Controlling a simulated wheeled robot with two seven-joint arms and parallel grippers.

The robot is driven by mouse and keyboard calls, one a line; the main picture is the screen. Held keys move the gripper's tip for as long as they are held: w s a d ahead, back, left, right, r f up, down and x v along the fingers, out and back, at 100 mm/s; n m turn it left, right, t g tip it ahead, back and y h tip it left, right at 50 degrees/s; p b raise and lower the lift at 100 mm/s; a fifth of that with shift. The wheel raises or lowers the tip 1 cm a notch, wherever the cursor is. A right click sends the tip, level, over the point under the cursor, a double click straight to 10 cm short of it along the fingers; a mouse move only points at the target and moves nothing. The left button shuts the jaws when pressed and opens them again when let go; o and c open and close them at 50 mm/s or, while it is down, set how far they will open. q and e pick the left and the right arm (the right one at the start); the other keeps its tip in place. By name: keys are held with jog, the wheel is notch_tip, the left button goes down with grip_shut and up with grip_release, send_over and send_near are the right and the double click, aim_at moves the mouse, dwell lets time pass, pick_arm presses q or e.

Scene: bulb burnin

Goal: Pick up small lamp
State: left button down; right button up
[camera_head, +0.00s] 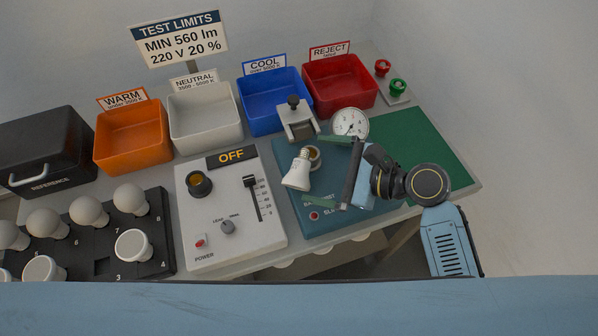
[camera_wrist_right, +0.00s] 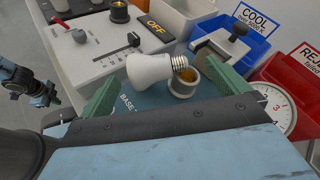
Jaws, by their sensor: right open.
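The small lamp (camera_head: 297,173) is a white bulb with a threaded metal cap. It is tilted over the blue BASE TWIST plate (camera_head: 290,214), with its cap close to a round socket (camera_head: 315,157); I cannot tell if they touch. In the right wrist view the lamp (camera_wrist_right: 148,69) lies ahead of my two green fingers, its cap toward the right. My right gripper (camera_head: 314,170) is open and empty, its fingers spread on either side of the lamp. Part of my left arm shows at the left edge of the right wrist view; its jaws are not clear.
A clamp block (camera_head: 298,122) and a round dial (camera_head: 350,123) stand behind the lamp. A control box (camera_head: 225,240) reading OFF is at left, beside a black rack (camera_head: 150,268) of bulbs. Orange, white, blue (camera_head: 275,100) and red bins line the back. A green mat (camera_head: 425,145) is clear.

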aim_at(306, 168)
jog(key=x, duration=0.2)
jog(key=b+x, duration=0.1)
jog(key=x, duration=0.1)
jog(key=shift+w+a+f, duration=0.15)
jog(key=shift+a+f, duration=0.1)
jog(key=shift+f, duration=0.15)
jog(key=c, duration=1)
jog(key=shift+r, duration=0.1)
